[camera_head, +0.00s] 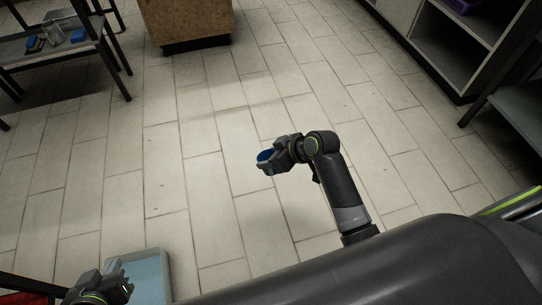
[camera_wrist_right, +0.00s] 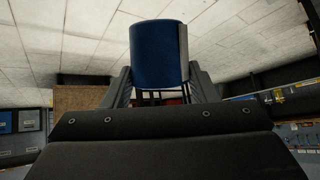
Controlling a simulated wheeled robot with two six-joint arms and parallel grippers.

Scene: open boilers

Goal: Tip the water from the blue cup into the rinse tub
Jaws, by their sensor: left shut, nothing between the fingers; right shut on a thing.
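The blue cup (camera_head: 266,155) is held out over bare floor by my right gripper (camera_head: 270,165), near the middle of the head view. In the right wrist view the blue cup (camera_wrist_right: 158,52) stands between the two grey fingers (camera_wrist_right: 160,88), which are shut on it. The cup looks about upright; I cannot make out the water inside. A light blue tub (camera_head: 148,272) with a grey rim sits at the lower left of the head view, partly cut off by the frame and my own body; I take it for the rinse tub. My left gripper (camera_head: 122,283) is shut and empty beside the tub's left side.
A dark table (camera_head: 50,48) with small items and a blue object (camera_head: 77,35) stands at the upper left. A brown cabinet (camera_head: 188,24) is at the back, and grey shelving (camera_head: 455,45) at the upper right. The tiled floor between is clear.

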